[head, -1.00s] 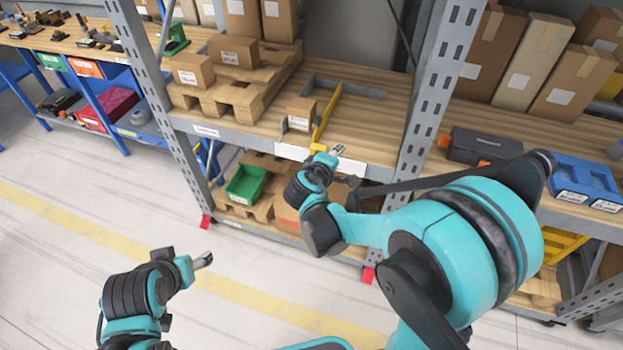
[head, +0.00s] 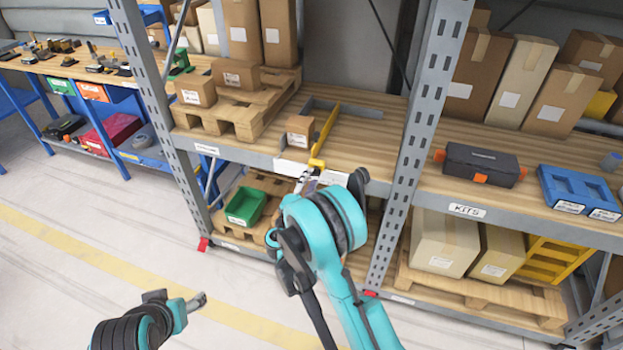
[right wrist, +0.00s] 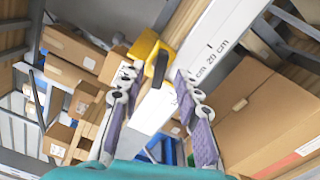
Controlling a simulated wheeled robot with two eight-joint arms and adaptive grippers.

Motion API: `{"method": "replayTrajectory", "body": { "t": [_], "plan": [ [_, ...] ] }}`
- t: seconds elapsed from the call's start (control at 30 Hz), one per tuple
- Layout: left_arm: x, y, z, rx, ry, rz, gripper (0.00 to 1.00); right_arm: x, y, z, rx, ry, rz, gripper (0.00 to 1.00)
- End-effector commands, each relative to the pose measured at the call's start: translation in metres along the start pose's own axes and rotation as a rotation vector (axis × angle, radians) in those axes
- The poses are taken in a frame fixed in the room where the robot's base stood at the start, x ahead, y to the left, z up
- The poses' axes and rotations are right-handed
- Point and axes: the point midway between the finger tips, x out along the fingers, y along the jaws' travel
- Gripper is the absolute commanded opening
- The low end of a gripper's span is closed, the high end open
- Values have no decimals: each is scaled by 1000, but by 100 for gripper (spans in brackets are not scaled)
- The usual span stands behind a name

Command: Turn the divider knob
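The yellow divider (head: 326,132) stands on the wooden shelf, its yellow end at the shelf's front edge. In the right wrist view its yellow end (right wrist: 145,46) carries a black knob (right wrist: 160,69). My right gripper (head: 304,178) is just below and in front of that end. In the right wrist view my right gripper (right wrist: 157,82) is open, with the knob between its fingertips; I see gaps at the sides, and contact cannot be made out. My left gripper (head: 198,302) is low at the left, over the floor, away from the shelf; its fingers are too small to read.
A small box (head: 299,130) stands just left of the divider. A white ruler strip (right wrist: 205,45) runs along the shelf edge. A steel upright (head: 421,140) stands to the right. A green bin (head: 246,206) sits on the lower level.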

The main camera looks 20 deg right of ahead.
Motion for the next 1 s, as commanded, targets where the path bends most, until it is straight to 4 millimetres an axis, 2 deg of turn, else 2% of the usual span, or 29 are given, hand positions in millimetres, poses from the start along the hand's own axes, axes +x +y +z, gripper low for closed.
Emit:
{"method": "replayTrajectory", "body": {
  "t": [0.2,0.47,0.5,0.6,1.0],
  "plan": [
    [5,0,3,0,0,0,63,18,-1,0,1,0,-1,33],
    [4,0,3,0,0,0,63,20,0,0,1,0,-1,33],
    [4,0,3,0,0,0,63,20,0,0,1,0,-1,22],
    [4,0,3,0,0,0,63,19,0,0,1,1,-1,0],
    [4,0,3,0,0,0,63,19,0,0,30,1,-1,0]
  ]
}}
